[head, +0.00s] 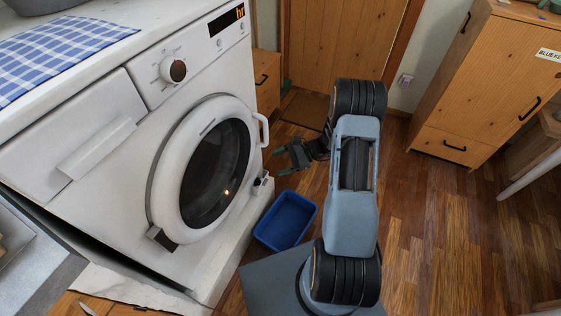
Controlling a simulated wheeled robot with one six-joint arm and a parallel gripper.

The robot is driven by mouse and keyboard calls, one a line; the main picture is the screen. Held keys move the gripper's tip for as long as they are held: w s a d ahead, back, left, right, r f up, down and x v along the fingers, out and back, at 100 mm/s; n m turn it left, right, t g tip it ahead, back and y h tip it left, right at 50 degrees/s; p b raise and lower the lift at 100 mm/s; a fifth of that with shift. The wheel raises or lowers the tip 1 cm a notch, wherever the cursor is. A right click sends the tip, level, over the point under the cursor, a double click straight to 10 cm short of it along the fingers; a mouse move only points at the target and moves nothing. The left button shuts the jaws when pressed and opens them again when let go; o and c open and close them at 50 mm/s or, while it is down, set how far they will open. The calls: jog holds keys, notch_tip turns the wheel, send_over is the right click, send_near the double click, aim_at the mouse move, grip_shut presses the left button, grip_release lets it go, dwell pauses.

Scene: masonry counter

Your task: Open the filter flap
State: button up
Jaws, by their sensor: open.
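The white washing machine (110,185) stands at the left with its round door (170,190) shut. A small white and dark part (262,183) sits low on the machine's front at the right, beside the door's lower right; it may be the filter flap, but it is too small to tell whether it is open or shut. My gripper (277,161) is open and empty, in front of the machine near the door handle (262,130). Its fingers point left toward the machine and appear apart from it.
A blue tray (287,220) lies on the floor at the machine's lower right. A wooden cabinet (475,85) stands at the right. A blue checked cloth (55,55) lies on the counter top. The wooden floor right of my arm is clear.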

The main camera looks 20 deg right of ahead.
notch_tip(320, 180, down, 18)
jog(key=s+d+m+t+b, duration=0.2)
jog(key=d+m+t+b, duration=0.15)
jog(key=b, duration=0.45)
jog(key=m+t+h+b, duration=0.1)
jog(key=m+t+b, duration=0.2)
jog(key=m+t, duration=0.45)
send_near(262, 183)
jog(key=w+d+b+x, duration=0.1)
jog(key=b+x, duration=0.3)
jog(key=x, duration=0.3)
jog(key=shift+w+f+g, duration=0.2)
jog(key=shift+w+g, duration=0.05)
jog(key=shift+g, duration=0.15)
